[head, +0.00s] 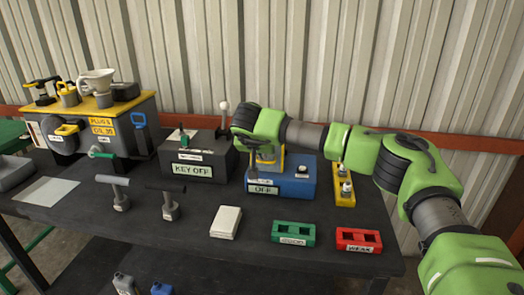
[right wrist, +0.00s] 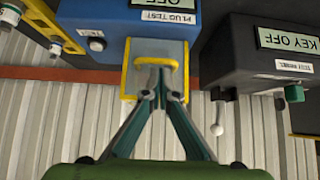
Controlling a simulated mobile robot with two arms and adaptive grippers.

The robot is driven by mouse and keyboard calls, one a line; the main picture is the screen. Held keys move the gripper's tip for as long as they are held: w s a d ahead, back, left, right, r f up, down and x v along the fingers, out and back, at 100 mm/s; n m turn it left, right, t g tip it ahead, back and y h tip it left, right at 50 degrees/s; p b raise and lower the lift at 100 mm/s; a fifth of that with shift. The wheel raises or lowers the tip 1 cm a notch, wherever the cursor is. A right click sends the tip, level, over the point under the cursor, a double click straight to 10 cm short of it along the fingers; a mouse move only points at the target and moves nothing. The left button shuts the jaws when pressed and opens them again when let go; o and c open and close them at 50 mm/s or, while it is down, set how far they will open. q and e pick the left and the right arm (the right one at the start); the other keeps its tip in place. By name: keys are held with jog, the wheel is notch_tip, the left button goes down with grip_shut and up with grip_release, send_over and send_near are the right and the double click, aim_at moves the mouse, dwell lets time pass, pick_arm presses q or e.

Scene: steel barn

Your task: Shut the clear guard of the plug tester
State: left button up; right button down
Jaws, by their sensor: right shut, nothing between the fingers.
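The plug tester is a blue box (head: 293,186) with an OFF display, on the dark table right of centre. In the right wrist view the blue box (right wrist: 110,20) lies along the top edge. Its clear guard (right wrist: 142,48) has a yellow frame and a yellow handle (right wrist: 157,62). In the head view the guard's yellow edge (head: 282,160) rises above the box, so it looks raised. My right gripper (right wrist: 161,78) is shut and empty, with its fingertips at the handle; I cannot tell whether they touch. In the head view my arm partly hides the guard. My left gripper is not in view.
A dark KEY OFF box (head: 196,158) with a white-knobbed lever stands left of the tester. A yellow plug rack (head: 344,195) stands right. Green (head: 293,233) and red (head: 358,240) trays and a white pad (head: 226,222) lie in front. A metal wall is behind.

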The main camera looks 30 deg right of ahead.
jog(key=shift+t+h, duration=0.5)
jog(key=shift+t, duration=0.2)
jog(key=shift+s+a+f+b, duration=0.1)
jog(key=shift+s+f+b, duration=0.1)
jog(key=shift+f+b, duration=0.4)
jog(key=shift+s+a+f+b, duration=0.15)
jog(key=shift+s+f+b, duration=0.1)
jog(key=shift+f+b, duration=0.4)
jog(key=shift+s+a+f+b, duration=0.1)
jog(key=shift+s+f+b, duration=0.1)
jog(key=shift+f+b, duration=0.4)
jog(key=shift+f, duration=0.15)
